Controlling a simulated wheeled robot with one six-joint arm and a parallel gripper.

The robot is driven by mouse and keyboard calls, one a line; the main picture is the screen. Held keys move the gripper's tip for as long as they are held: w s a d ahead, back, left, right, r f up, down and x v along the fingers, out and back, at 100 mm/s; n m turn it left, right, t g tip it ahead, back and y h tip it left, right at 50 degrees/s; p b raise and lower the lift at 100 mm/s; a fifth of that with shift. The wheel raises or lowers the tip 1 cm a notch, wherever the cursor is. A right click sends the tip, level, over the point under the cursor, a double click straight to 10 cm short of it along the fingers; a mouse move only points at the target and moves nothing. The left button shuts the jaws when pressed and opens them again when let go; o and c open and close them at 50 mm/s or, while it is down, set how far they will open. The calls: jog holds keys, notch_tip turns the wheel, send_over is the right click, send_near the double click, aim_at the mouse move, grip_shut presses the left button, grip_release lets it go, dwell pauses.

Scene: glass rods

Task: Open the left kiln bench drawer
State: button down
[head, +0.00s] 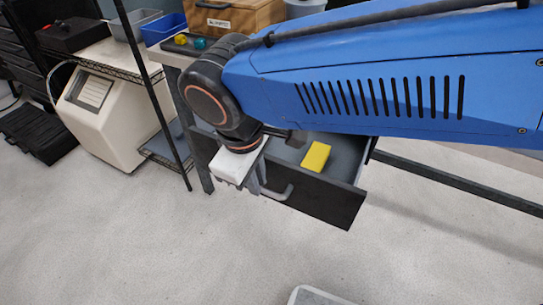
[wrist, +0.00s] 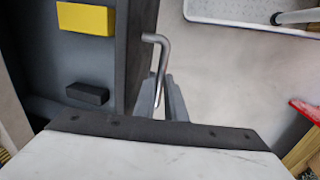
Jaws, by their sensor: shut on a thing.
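The kiln bench drawer (head: 323,205) is pulled out from under the bench, with its inside showing. Its dark front panel also shows in the wrist view (wrist: 138,50). The drawer handle (head: 278,193) is a bent grey metal bar; it also shows in the wrist view (wrist: 163,52). My gripper (head: 257,186) is at the handle, pointing down, with its fingers (wrist: 163,98) shut around the bar. A yellow block (head: 315,157) and a small dark block (wrist: 87,94) lie inside the drawer. My blue arm hides part of the bench and the drawer's back.
A pale tray (wrist: 250,18) lies beyond the drawer front. The floor before the drawer is mostly clear.

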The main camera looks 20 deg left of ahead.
jog(key=s, duration=0.6)
jog(key=shift+s+a, duration=0.2)
jog(key=shift+a, duration=0.1)
jog(key=c, duration=1.8)
grip_release()
jog(key=s+r, duration=0.1)
jog(key=r, duration=0.4)
jog(key=s+r, duration=0.1)
jog(key=r, duration=0.5)
jog(key=s+r, duration=0.1)
jog(key=r, duration=0.5)
jog(key=shift+a, duration=0.1)
